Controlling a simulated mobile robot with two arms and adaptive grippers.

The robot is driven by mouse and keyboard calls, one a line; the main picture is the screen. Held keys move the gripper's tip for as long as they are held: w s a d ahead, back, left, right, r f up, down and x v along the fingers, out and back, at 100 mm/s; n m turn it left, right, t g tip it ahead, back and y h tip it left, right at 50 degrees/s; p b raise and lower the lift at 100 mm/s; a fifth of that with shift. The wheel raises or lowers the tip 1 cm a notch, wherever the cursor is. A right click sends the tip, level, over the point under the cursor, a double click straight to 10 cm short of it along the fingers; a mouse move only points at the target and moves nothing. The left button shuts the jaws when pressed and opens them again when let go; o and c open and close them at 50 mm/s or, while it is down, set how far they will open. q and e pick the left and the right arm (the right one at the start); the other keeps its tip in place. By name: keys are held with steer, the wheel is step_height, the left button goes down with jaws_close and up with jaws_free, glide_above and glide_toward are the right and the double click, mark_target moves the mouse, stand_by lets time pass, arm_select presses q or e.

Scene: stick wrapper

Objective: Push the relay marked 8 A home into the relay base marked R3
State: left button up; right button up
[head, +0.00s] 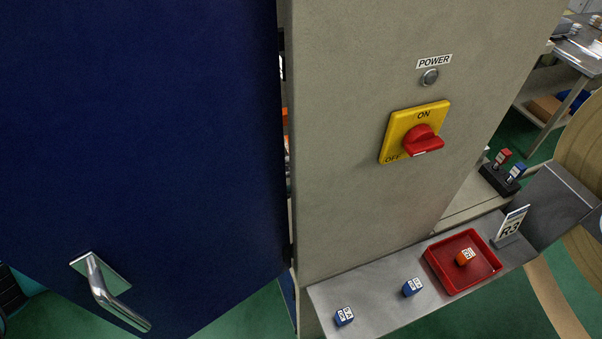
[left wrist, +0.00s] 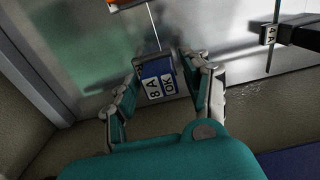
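In the left wrist view a blue relay (left wrist: 157,80) bears white labels reading 8 A and OK. How deep the relay sits is hidden, and I cannot make out a base marking there. In the head view my left gripper is not visible. A white card marked R3 (head: 513,223) stands at the shelf's right end. My right gripper is in neither view.
The blue door (head: 140,130) fills the left of the head view. A grey panel carries a red and yellow power switch (head: 415,133). On the shelf (head: 375,300) are two blue relays (head: 411,287) and a red tray (head: 483,279) holding an orange relay (head: 465,257).

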arm_select(q)
steer(key=shift+o, duration=0.5)
steer(key=shift+a, duration=0.1)
steer(key=v, duration=1.1)
steer(key=shift+a, duration=0.35)
steer(key=shift+s, duration=0.15)
